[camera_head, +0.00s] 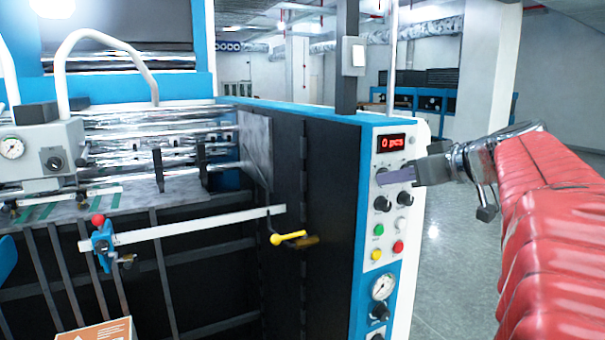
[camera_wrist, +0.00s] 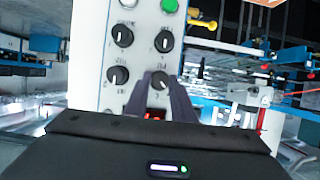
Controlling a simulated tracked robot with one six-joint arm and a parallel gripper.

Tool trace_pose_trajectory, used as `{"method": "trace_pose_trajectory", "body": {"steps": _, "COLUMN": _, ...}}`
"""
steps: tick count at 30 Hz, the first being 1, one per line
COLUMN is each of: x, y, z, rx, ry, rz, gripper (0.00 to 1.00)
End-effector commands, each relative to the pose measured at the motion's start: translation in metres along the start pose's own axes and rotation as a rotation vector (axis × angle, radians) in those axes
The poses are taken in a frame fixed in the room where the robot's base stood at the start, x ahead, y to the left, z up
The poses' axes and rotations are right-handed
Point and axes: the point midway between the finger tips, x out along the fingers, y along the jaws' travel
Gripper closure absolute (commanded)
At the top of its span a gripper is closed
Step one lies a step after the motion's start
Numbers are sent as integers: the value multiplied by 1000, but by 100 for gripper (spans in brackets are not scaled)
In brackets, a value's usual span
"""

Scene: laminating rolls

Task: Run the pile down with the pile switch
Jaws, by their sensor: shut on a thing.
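The control panel (camera_head: 391,220) stands on the front of the blue-edged machine, with a red display reading 0 pcs (camera_head: 391,143). Below the display are black rotary switches in two columns, such as the lower-left one (camera_head: 383,204). My gripper (camera_head: 383,178) reaches in from the right and is shut on the upper-left switch, which its fingers mostly hide. In the wrist view, where the panel appears upside down, that switch (camera_wrist: 161,81) sits between the fingertips (camera_wrist: 160,92). The labels are too small to read, so I cannot tell which is the pile switch.
Green (camera_head: 379,230), red (camera_head: 398,247) and yellow (camera_head: 376,255) buttons sit below the switches, above a gauge (camera_head: 383,287). A yellow-handled lever (camera_head: 288,238) juts out left of the panel. Open floor (camera_head: 460,240) lies to the right.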

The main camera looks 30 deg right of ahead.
Motion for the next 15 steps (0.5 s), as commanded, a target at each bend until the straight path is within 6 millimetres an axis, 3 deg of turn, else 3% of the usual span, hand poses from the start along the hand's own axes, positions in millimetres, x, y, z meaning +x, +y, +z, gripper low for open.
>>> {"method": "trace_pose_trajectory", "body": {"steps": 15, "x": 0, "y": 3, "z": 0, "rx": 196, "ry": 2, "rz": -76, "gripper": 100}}
